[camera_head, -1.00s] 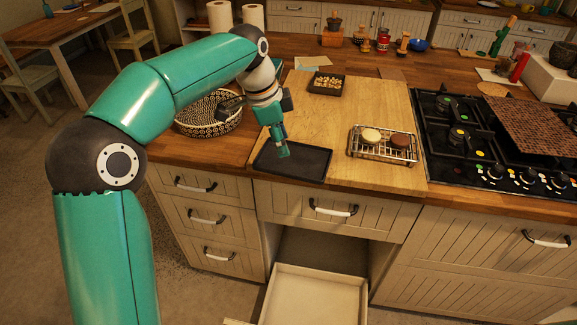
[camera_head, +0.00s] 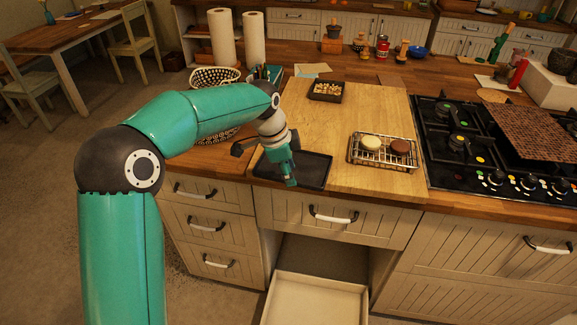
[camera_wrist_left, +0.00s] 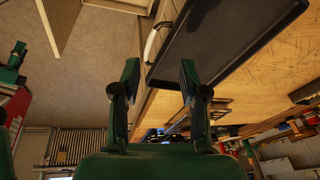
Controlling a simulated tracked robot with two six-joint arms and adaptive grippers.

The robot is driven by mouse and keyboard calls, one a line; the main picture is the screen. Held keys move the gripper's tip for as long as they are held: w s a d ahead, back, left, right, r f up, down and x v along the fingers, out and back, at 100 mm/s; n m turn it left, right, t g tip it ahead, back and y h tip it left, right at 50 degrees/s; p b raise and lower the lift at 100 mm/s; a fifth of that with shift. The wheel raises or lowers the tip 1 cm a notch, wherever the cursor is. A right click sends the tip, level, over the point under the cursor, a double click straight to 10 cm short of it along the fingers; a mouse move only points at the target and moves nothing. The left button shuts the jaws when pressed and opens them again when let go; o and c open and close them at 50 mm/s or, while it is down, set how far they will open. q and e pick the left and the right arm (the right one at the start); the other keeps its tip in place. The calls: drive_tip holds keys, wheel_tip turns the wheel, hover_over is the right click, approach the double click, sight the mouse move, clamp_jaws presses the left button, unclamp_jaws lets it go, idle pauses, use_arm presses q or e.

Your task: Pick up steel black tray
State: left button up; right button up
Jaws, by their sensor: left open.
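The black tray (camera_head: 314,170) lies flat at the front edge of the wooden counter, its left part behind my arm. My left gripper (camera_head: 291,182) is at the tray's near edge, pointing down, and partly covers it in the head view. In the left wrist view the tray (camera_wrist_left: 222,38) is a dark slab at the top, beyond the fingertips of my open gripper (camera_wrist_left: 158,72). I cannot tell whether a finger touches the tray.
A wire rack (camera_head: 383,152) with two round patties stands right of the tray, beside the gas hob (camera_head: 470,145). A small dark box (camera_head: 326,91) is behind. A patterned basket (camera_head: 215,77) is at back left. An open drawer (camera_head: 316,300) sticks out below.

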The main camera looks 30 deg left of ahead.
use_arm(q)
drive_tip(key=shift+p+x, duration=0.55)
drive_tip(key=shift+x, duration=1.8)
drive_tip(key=shift+w, duration=0.1)
clamp_jaws()
drive_tip(key=shift+r, duration=0.1)
